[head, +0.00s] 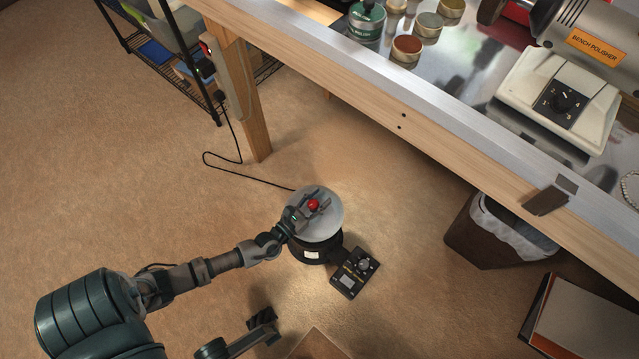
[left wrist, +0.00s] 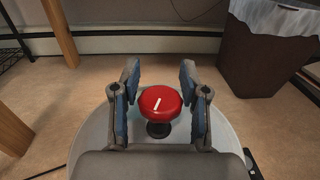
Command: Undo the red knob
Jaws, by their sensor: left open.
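The red knob (head: 313,204) sits on top of a round grey disc (head: 330,222) on a dark base on the floor. In the left wrist view the red knob (left wrist: 160,104) is round with a white line on its top and stands on a dark stem. My left gripper (head: 314,201) is at the knob. In the left wrist view its fingers (left wrist: 159,90) are open, one on each side of the knob, with gaps visible on both sides.
A small black control box (head: 354,272) with a dial is beside the base. A cord runs from the disc to a power strip (head: 222,75) on the bench leg. A workbench (head: 400,105) overhangs behind. A lined waste bin (head: 490,232) stands to the right. Open floor lies left.

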